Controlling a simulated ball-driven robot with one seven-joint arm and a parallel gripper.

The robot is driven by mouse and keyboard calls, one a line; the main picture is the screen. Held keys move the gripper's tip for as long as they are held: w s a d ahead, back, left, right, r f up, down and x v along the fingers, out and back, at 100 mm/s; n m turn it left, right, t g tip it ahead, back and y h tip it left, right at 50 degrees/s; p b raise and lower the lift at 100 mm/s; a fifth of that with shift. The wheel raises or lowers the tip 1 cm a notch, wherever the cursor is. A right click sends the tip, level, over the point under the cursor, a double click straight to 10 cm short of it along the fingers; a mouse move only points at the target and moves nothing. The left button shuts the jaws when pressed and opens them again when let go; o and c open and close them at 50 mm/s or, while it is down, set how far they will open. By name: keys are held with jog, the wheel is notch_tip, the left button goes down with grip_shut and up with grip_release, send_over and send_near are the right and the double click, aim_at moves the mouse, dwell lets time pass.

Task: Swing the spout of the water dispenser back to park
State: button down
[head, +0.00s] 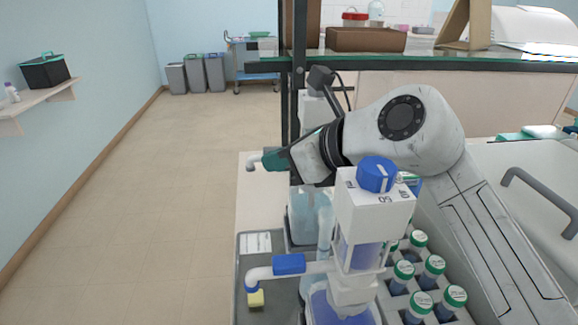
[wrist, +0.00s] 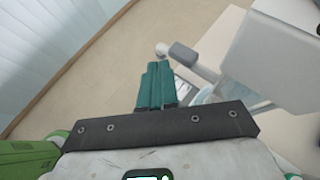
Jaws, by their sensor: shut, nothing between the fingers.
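The water dispenser stands behind the blue-capped one, its white head (head: 311,108) partly hidden by my arm and its clear reservoir (head: 302,215) lower down. Its spout (head: 252,162) points left, with a pale down-turned tip. In the wrist view the spout (wrist: 184,53) has a grey sleeve and runs from the pale dispenser head (wrist: 275,62) toward the upper left. My gripper (head: 272,160) is shut and empty, its teal fingers together. In the wrist view the gripper (wrist: 158,68) is just beside the spout; I cannot tell whether they touch.
A blue-capped dispenser (head: 375,208) with a blue-sleeved spout (head: 288,264) stands in front. A rack of several green-capped bottles (head: 404,270) is to its right, a grey tray (head: 246,290) to its left. A glass shelf (head: 430,56) crosses above. Open floor lies left.

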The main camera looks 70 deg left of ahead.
jog(key=shift+s+a, duration=0.15)
jog(key=shift+a, duration=0.25)
jog(key=shift+a, duration=0.1)
dwell(0.5)
jog(key=w+b+v, duration=0.1)
jog(key=v, duration=1)
jog(key=shift+w+b, duration=0.2)
jog(key=shift+b, duration=0.2)
jog(key=shift+f, duration=0.1)
